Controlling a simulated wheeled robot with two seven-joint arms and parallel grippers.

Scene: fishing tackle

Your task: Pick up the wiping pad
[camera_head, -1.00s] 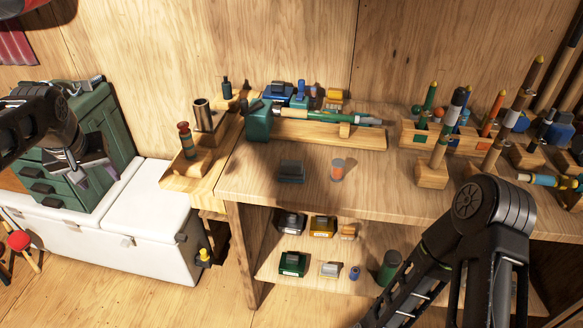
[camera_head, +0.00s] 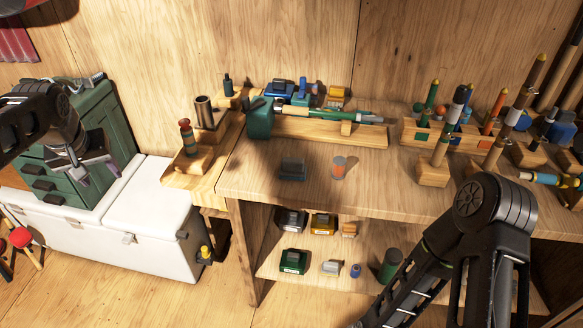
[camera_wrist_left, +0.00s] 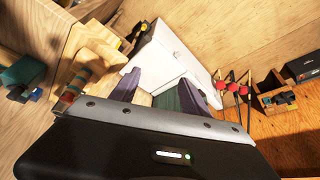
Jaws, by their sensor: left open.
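A small dark grey block with a lighter top (camera_head: 292,169), which looks like the wiping pad, lies on the wooden bench top left of a small clear cup with an orange band (camera_head: 339,167). My left gripper (camera_head: 97,172) is open and empty, in front of the green drawer cabinet and well left of the pad. Its two purple-grey fingers stand apart in the left wrist view (camera_wrist_left: 161,90), with the white chest beyond them. The pad is not seen in the left wrist view. My right arm crosses the lower right, but its gripper is out of frame.
A fishing rod on a wooden stand (camera_head: 330,131) lies behind the pad. A wooden stand with a red-topped float (camera_head: 188,139) is at the bench's left end. Upright floats (camera_head: 440,140) stand to the right. A white chest (camera_head: 150,218) is below left.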

